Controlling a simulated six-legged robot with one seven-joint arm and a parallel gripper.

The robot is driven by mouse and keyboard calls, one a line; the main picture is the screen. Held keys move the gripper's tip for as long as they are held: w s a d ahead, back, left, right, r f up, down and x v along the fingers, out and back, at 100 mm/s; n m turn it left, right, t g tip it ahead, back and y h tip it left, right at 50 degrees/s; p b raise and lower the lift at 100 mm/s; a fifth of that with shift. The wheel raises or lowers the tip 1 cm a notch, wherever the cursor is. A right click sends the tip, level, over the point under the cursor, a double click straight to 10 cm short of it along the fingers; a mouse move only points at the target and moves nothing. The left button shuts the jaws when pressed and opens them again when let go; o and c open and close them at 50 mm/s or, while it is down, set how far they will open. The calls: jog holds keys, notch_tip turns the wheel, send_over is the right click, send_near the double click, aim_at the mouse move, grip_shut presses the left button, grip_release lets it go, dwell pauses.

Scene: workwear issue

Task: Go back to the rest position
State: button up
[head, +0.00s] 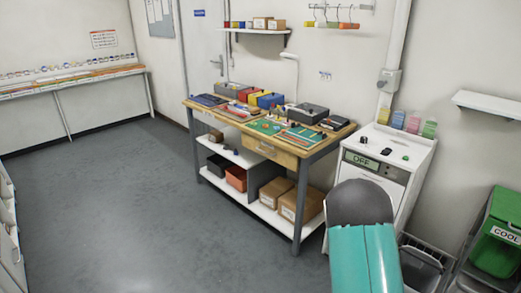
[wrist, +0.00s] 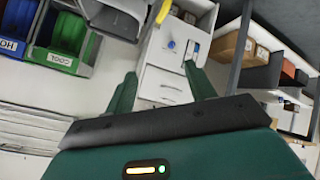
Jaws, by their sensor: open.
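My gripper (wrist: 159,69) shows in the wrist view. Its two green fingers stand apart with nothing between them, so it is open and empty. Beyond the fingers is the white machine (wrist: 160,85), seen tilted, with no contact that I can make out. The machine also stands to the right of the workbench in the head view (head: 368,190), with a display reading OFF. My teal arm link covers part of its front in the head view. My gripper itself is out of sight there.
A workbench (head: 272,146) carries trays and coloured boxes, with cartons on its lower shelf. A green COOL bin (head: 496,238) stands at right. Wall shelves (head: 256,30) hang behind. A long counter (head: 75,82) is at back left. The grey floor (head: 110,210) at left is clear.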

jog(key=s+a+r+y, duration=0.2)
jog(key=a+r+y, duration=0.1)
jog(key=a+r, duration=0.65)
jog(key=s+a+r+y, duration=0.1)
jog(key=a+r+y, duration=0.35)
jog(key=r, duration=0.85)
jog(key=s+a+r, duration=0.3)
jog(key=s+r, duration=0.1)
jog(key=s, duration=0.3)
jog(key=s+a+r+n+g, duration=0.1)
jog(key=s+a+r, duration=0.2)
jog(key=s, duration=0.4)
jog(key=s+a+r+n, duration=0.1)
jog(key=s+a+r, duration=0.2)
jog(key=s+r, duration=0.2)
jog(key=s, duration=0.3)
jog(key=shift+r+g, duration=0.3)
jog(key=shift+g, duration=0.1)
jog(key=shift+s+h, duration=0.15)
jog(key=shift+h, duration=0.1)
